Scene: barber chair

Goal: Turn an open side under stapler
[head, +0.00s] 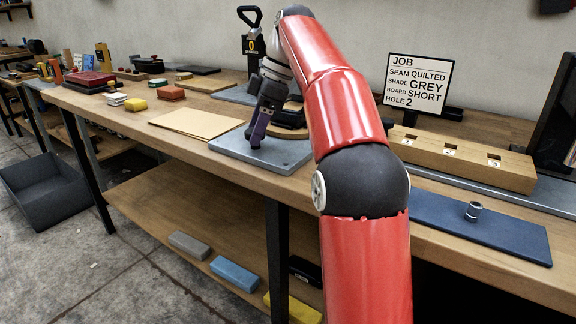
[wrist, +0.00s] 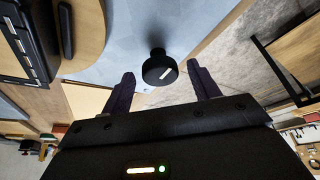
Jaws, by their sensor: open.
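The black stapler stand (head: 252,45) with a loop handle and a "0" display rises behind my arm in the head view. A rounded wooden board with a dark top (head: 290,116) sits below it, partly hidden by my arm. In the wrist view a wooden piece (wrist: 88,35) and a black part (wrist: 25,45) show at upper left. My gripper (head: 256,138) points down over a grey plate (head: 284,155). In the wrist view my gripper (wrist: 160,76) is open, with a black round knob (wrist: 160,69) with a white mark between its fingertips. Contact cannot be told.
A job card (head: 418,83) reads quilted, grey, board short, hole 2. Tan sheets (head: 195,125) lie left of the plate. A dark bin (head: 50,190) stands on the floor.

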